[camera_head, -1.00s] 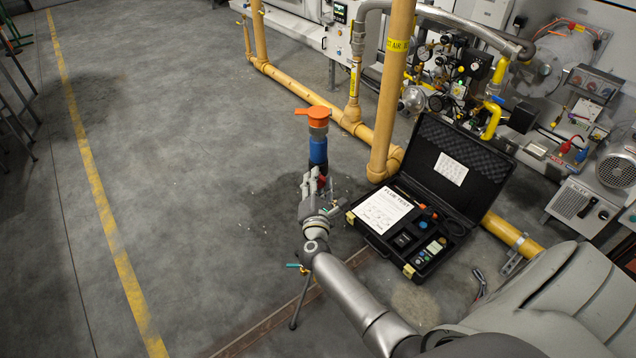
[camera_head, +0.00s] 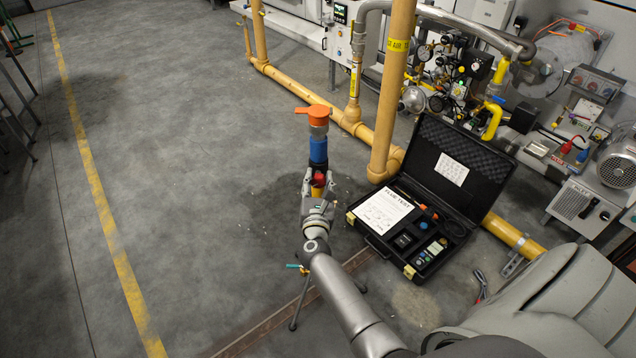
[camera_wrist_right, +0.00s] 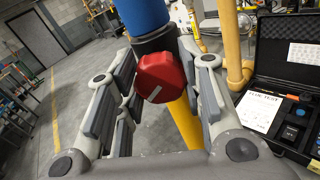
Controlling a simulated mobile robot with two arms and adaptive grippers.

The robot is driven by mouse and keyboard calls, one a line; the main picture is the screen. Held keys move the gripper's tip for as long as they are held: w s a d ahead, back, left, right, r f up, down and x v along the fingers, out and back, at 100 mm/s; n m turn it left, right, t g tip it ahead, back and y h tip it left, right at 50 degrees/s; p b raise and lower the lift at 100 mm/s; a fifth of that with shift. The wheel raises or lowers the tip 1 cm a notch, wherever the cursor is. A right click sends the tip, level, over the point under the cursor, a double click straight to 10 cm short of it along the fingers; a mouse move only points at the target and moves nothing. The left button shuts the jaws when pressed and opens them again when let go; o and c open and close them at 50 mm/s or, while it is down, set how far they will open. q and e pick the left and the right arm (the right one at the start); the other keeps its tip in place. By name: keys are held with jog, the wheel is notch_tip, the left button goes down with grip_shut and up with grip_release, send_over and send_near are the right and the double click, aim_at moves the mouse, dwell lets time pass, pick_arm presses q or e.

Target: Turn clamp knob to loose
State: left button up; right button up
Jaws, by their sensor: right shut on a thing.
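The red clamp knob (camera_wrist_right: 160,75) shows in the right wrist view, with a short white mark slanting on its lower face. It also shows in the head view (camera_head: 318,180). It sits on the side of an upright post, at a black collar below a blue sleeve (camera_head: 318,150). An orange top piece (camera_head: 313,112) caps the post. My right gripper (camera_head: 319,176) has its two fingers on either side of the knob and is shut on it. Part of the knob's sides is hidden by the fingers. My left gripper is not in view.
An open black case (camera_head: 437,195) with instruments and a white sheet lies on the floor to the right. A yellow pipe (camera_head: 390,95) stands behind it. Gauges and valves (camera_head: 450,75) fill the back right.

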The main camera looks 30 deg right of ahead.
jog(key=n, duration=0.4)
jog(key=shift+n, duration=0.3)
jog(key=n+p, duration=0.1)
jog(key=n, duration=0.4)
jog(key=shift+p, duration=0.3)
jog(key=n+p, duration=0.1)
jog(key=n, duration=0.4)
jog(key=shift+a+n, duration=0.1)
jog(key=shift+n, duration=0.3)
jog(key=shift+n+p, duration=0.8)
jog(key=shift+n, duration=1.4)
jog(key=shift+f, duration=0.1)
jog(key=o, duration=1)
jog(key=shift+o, duration=0.2)
